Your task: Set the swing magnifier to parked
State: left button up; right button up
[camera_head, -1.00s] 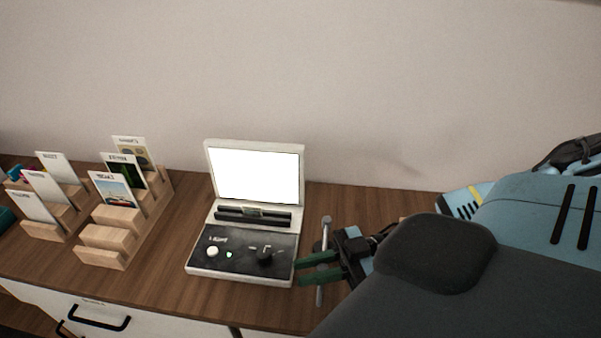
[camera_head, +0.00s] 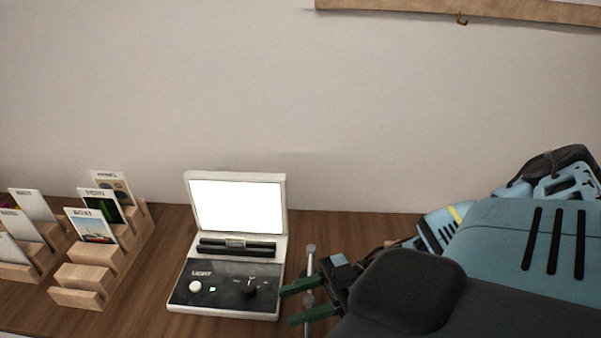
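A thin grey metal rod with rounded knobs (camera_head: 310,262), which appears to be part of the swing magnifier, stands just right of the light box (camera_head: 226,287). No lens can be made out. My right gripper (camera_head: 288,305) reaches in from the right with its two green fingers spread apart. The fingers cross the rod in the picture, and their tips are close to the box's right edge. Nothing is seen clamped between them; whether they touch the rod cannot be told. My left gripper is not in view.
The light box has a lit white screen and a front panel with knobs. Wooden stepped racks (camera_head: 82,276) with picture cards stand at the left. The wooden table (camera_head: 150,290) is bare between racks and box. A wooden strip with a hook (camera_head: 460,17) is on the wall.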

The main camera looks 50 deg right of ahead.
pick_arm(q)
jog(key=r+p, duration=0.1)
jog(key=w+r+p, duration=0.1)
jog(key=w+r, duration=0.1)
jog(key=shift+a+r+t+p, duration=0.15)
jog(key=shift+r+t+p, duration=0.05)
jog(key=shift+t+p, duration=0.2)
pick_arm(e)
jog(key=v, duration=0.7)
jog(key=shift+s+d, duration=0.2)
jog(key=shift+d, duration=0.15)
jog(key=shift+f, duration=0.1)
